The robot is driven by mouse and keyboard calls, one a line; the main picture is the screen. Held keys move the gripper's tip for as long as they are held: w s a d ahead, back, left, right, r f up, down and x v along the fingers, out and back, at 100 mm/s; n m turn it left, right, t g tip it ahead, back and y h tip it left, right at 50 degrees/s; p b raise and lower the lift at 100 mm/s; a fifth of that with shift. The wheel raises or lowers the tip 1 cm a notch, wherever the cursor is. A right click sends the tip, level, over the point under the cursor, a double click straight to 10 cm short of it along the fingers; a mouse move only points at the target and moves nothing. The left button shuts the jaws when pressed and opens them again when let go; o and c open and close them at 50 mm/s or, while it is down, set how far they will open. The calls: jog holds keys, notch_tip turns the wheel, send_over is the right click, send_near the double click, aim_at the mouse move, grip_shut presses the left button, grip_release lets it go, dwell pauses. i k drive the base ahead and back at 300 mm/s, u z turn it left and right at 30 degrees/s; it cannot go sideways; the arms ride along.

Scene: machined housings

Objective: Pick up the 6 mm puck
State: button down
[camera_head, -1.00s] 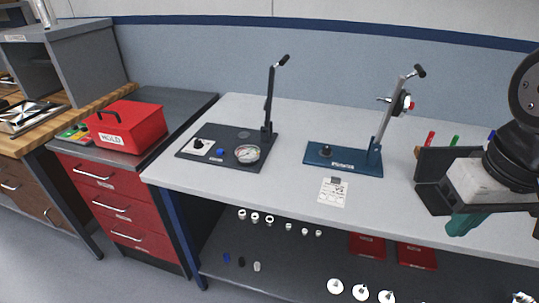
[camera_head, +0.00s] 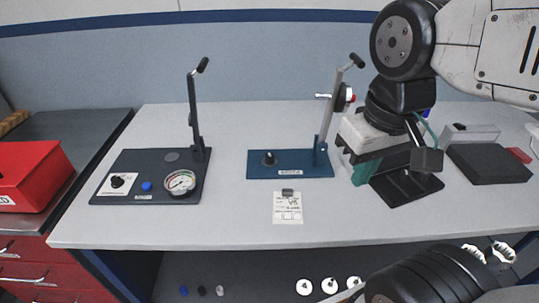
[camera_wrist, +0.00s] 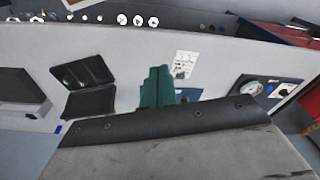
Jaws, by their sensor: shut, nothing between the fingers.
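No part can be told to be the 6 mm puck; no size marking is legible. Small blue (camera_head: 183,291), black (camera_head: 202,291) and grey (camera_head: 220,290) pieces stand on the lower shelf, with white round parts (camera_head: 304,287) to their right. The wrist view shows a row of small white round parts (camera_wrist: 122,19) along its top edge. My gripper (camera_head: 364,172) has green fingers, shut and empty, above the bench right of the blue lever fixture (camera_head: 290,164). The fingers also show together in the wrist view (camera_wrist: 157,88).
A dark fixture with lever and dial gauge (camera_head: 150,178) stands left on the bench (camera_head: 225,228). A labelled card (camera_head: 288,208) lies at the front. A black tray (camera_head: 405,186) is below my gripper, and a dark block (camera_head: 488,163) is farther right. A red box (camera_head: 30,175) is at far left.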

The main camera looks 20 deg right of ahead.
aim_at(270, 157)
jog(key=u, duration=0.95)
jog(key=k, duration=1.2)
jog(key=u, duration=0.95)
jog(key=i, duration=1.35)
jog(key=z, duration=1.4)
jog(key=i, duration=0.7)
jog(key=z, duration=0.75)
